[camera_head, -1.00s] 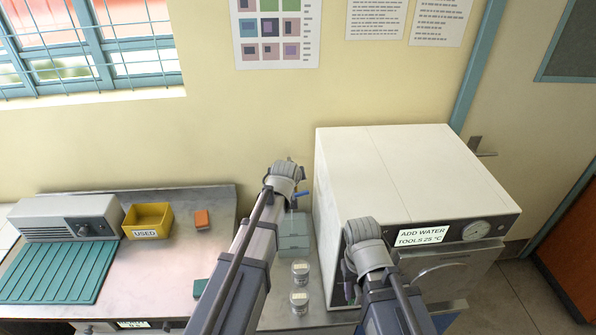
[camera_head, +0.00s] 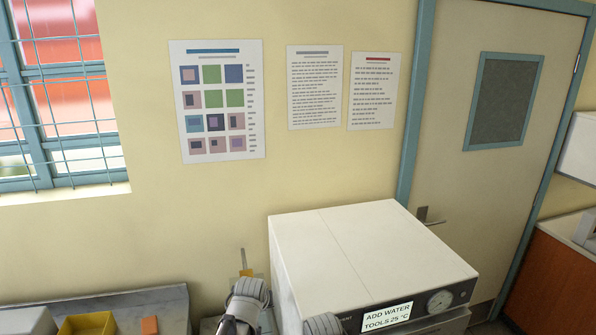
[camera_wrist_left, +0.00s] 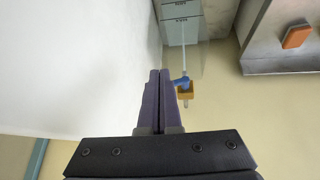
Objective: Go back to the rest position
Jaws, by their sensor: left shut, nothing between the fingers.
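My left gripper shows in the left wrist view (camera_wrist_left: 158,74), its two dark fingers closed together with nothing between them.
A steel bench (camera_head: 170,300) at lower left holds a yellow bin (camera_head: 88,324) and an orange block (camera_head: 150,325). Posters hang on the wall above. A door (camera_head: 480,190) stands at the right. Clear stacked boxes (camera_wrist_left: 182,20) show in the wrist view.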

